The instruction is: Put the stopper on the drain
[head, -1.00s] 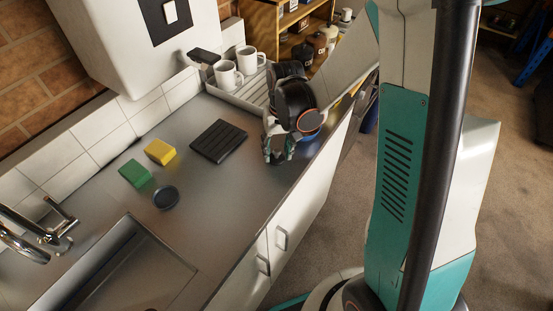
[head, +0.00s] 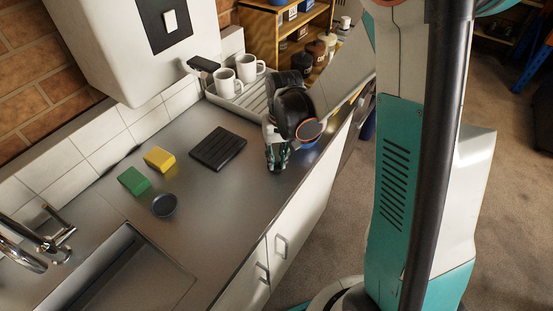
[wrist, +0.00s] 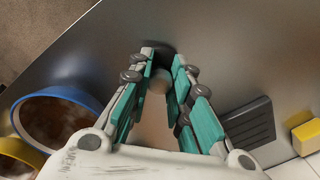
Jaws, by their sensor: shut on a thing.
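My gripper (head: 277,168) is low over the right part of the metal counter, fingers pointing down. In the wrist view its fingers (wrist: 163,60) are shut on a small pale grey rounded piece (wrist: 157,82) with a dark part beyond it. This looks like the stopper, but the fingers hide most of it, and the head view does not show it. The sink basin (head: 132,272) is at the lower left; no drain opening shows in it. A dark round shallow disc (head: 164,205) lies on the counter near the basin; I cannot tell what it is.
A green block (head: 134,181), a yellow block (head: 159,159) and a dark ribbed pad (head: 218,149) lie between gripper and basin. White mugs (head: 223,81) stand on a rack behind. A tap (head: 45,240) overhangs at left. A blue-rimmed bowl (wrist: 60,95) is close beside my gripper.

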